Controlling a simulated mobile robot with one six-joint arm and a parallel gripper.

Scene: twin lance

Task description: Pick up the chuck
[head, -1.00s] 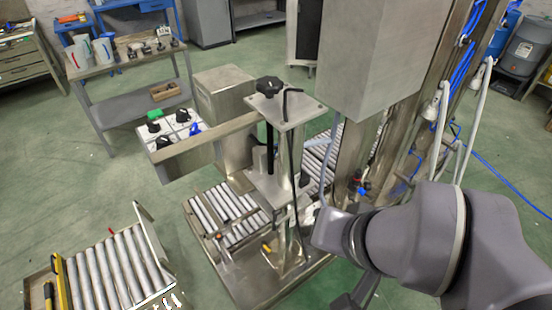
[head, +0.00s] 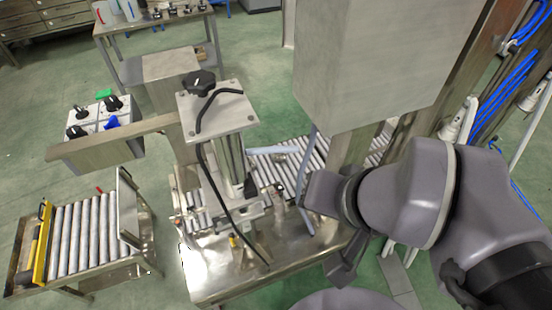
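I cannot single out the chuck for sure. Several small dark and silver fittings (head: 180,10) stand on the workbench (head: 118,30) at the back left, cut by the top edge of the head view; the chuck may be among them, but they are too small to tell. My arm reaches in from the right beside the steel machine. A dark grey end part, which seems to be my gripper (head: 345,266), hangs over the machine table's right edge, far from the workbench. Its fingers are not clear, and I see nothing held in it.
The steel machine has a roller conveyor (head: 290,165), a top plate with a black knob (head: 199,83) and a large hanging box (head: 375,60) close to my arm. A control box with knobs (head: 98,120) juts left. A roller cart (head: 90,240) stands lower left. Green floor is free between.

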